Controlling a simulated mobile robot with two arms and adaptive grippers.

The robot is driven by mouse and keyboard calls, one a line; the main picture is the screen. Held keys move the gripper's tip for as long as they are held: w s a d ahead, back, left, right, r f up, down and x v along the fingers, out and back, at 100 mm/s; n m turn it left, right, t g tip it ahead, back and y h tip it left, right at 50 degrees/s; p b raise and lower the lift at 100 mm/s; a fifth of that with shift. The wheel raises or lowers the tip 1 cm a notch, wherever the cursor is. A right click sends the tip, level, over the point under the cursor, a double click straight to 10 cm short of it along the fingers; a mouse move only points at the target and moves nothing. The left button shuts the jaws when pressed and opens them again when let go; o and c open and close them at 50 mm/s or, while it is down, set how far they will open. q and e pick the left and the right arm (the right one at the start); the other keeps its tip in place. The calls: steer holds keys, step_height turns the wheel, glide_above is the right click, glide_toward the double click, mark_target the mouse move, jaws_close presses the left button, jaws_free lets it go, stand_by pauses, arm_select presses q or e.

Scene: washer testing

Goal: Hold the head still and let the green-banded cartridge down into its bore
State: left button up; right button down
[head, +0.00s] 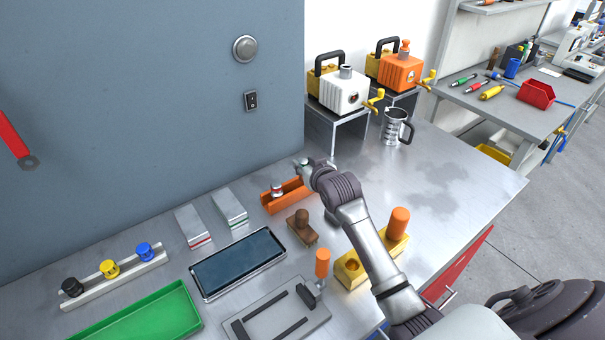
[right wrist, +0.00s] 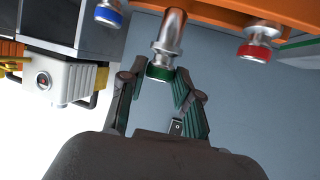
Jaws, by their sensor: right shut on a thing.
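My right gripper (head: 303,167), also in the right wrist view (right wrist: 162,75), is shut on the green-banded cartridge (right wrist: 170,35). Its silver body shows more length than the red-banded cartridge (right wrist: 255,42) beside it, which sits in the rack. A blue-banded cartridge (right wrist: 110,14) is partly cut off on the other side. I cannot tell how deep the green-banded cartridge's lower end is in its bore. My left gripper is out of view.
A white pump unit (head: 343,92) on a metal stand and a steel jug (head: 396,128) are behind the right hand. A brown stamp-like block (head: 302,228), a dark tablet (head: 238,262) and yellow blocks (head: 352,270) lie nearer. The bench's right side is mostly clear.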

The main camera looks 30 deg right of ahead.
steer(key=shift+w+a+f, duration=0.2)
steer(key=shift+a, duration=0.1)
steer(key=shift+f, duration=0.3)
step_height(320, 180, down, 3)
steer(key=shift+r+p, duration=0.1)
steer(key=shift+p, duration=0.75)
steer(key=shift+f, duration=0.3)
steer(key=c, duration=0.8)
jaws_free()
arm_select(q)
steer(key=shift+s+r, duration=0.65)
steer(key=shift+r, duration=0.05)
